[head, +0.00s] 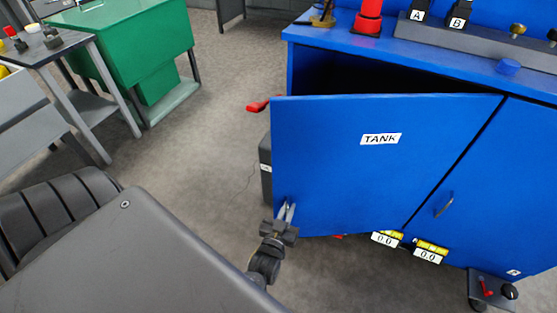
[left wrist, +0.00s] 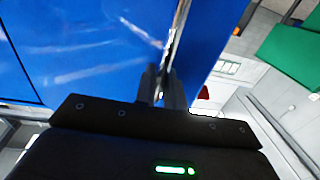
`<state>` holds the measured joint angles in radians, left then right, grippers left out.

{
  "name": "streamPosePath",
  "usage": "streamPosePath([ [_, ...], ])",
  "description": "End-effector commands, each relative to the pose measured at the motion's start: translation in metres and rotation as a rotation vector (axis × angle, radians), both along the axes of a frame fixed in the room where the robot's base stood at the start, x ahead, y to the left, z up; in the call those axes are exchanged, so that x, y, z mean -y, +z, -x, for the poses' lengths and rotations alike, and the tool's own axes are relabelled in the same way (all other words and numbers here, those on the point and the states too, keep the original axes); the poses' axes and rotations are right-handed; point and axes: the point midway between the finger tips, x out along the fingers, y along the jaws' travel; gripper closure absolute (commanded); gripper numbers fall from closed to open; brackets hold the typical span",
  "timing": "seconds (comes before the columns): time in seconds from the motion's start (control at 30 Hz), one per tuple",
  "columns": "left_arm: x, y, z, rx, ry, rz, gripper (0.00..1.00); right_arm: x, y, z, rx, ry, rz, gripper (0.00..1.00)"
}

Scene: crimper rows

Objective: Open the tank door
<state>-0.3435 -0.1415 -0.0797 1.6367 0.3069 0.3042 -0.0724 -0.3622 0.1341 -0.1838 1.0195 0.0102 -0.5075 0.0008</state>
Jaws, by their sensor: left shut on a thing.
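The blue tank door (head: 340,165), with a white TANK label (head: 380,139), stands ajar on the blue cabinet (head: 440,62). A dark gap shows above it, and its left edge stands out from the cabinet. My left gripper (head: 286,213) is at the lower left edge of the door and is shut on it. In the left wrist view the gripper (left wrist: 161,88) has its fingers at the door's bright edge, with the blue door (left wrist: 90,45) beside them. Whether a handle is between the fingers is hidden. My right gripper is not in view.
A second blue door with a handle (head: 444,205) is at the right. Two counters (head: 386,239) hang below the doors. A red lever (head: 258,106) sticks out left of the cabinet. A green cabinet (head: 150,50) stands farther back. Grey floor (head: 215,130) lies open between.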

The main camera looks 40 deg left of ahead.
Motion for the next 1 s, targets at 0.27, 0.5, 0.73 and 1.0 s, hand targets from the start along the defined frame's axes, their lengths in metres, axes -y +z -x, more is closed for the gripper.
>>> streamPosePath([
  [0.27, 0.014, 0.0, 0.006, 0.001, -0.012, -0.001, 1.0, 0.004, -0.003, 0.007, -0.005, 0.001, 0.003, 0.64],
  [0.5, 0.014, 0.0, 0.006, 0.001, -0.012, -0.001, 1.0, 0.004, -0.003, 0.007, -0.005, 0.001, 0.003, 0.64],
  [0.73, 0.014, 0.0, 0.006, 0.0, -0.013, -0.001, 0.84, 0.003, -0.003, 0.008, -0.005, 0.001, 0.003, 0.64],
  [1.0, 0.017, 0.0, 0.008, -0.001, -0.015, 0.0, 0.84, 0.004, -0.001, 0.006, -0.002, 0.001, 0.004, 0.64],
])
